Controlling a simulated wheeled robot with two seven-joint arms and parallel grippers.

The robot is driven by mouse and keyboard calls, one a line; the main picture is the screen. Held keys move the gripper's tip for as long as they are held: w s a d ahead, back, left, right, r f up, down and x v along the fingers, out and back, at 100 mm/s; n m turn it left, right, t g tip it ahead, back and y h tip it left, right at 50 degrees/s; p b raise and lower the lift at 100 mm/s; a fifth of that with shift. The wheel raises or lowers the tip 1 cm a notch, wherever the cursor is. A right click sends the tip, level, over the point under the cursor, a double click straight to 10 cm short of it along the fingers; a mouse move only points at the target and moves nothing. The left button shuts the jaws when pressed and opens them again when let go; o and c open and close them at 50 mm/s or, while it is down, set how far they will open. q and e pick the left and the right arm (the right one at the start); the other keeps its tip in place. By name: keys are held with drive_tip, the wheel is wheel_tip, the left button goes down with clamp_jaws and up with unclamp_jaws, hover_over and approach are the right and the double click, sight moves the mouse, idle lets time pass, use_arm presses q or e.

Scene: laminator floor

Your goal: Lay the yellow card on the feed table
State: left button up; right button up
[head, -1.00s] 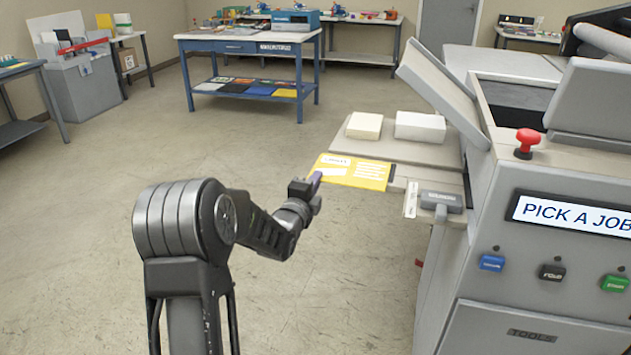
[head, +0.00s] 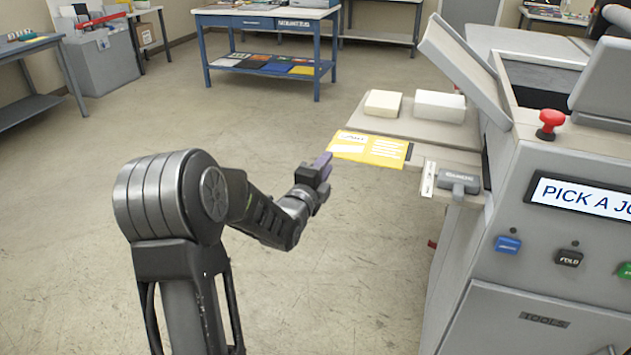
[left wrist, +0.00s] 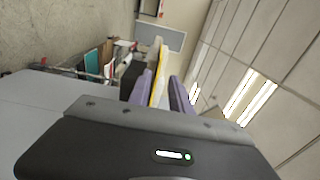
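The yellow card (head: 372,149) with white printed patches lies flat at the front edge of the grey feed table (head: 425,129). Its near left end seems to reach past the table's edge; how much rests on the table is hard to tell. My left gripper (head: 322,166) is just off the card's near left corner, with its purple fingers apart. In the left wrist view the fingers (left wrist: 160,92) stand apart with a gap, and the card's yellow and white edge (left wrist: 157,72) shows edge-on between and beyond them. My right gripper is out of view.
Two pale blocks, a cream one (head: 383,104) and a white one (head: 439,106), sit farther back on the feed table. A grey handled part (head: 459,182) is right of the card. The machine (head: 560,220) with a red button (head: 550,121) stands right. Open floor lies left.

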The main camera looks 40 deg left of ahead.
use_arm(q)
drive_tip(key=v, duration=0.7)
drive_tip(key=shift+b, duration=0.3)
idle(0.3)
drive_tip(key=s+d+f+n+g+h, duration=0.1)
drive_tip(key=d+f+n+g+h, duration=0.25)
drive_tip(key=d+f, duration=0.75)
drive_tip(key=d+f+n+g+h, duration=0.2)
drive_tip(key=d+f+n+g, duration=0.3)
drive_tip(key=f, duration=0.9)
drive_tip(key=s+d+f+n+g+h, duration=0.2)
drive_tip(key=s+d+f+n+g, duration=0.2)
drive_tip(key=s+d+f, duration=0.4)
drive_tip(key=s+d+f+n+g+h, duration=0.2)
drive_tip(key=s+d+f+n+g, duration=0.2)
drive_tip(key=s+d+f, duration=0.5)
drive_tip(key=s+d, duration=0.5)
drive_tip(key=s, duration=0.2)
drive_tip(key=shift+s+d+f, duration=0.2)
drive_tip(key=shift+d+f, duration=0.05)
drive_tip(key=shift+f, duration=0.05)
drive_tip(key=shift+r, duration=0.1)
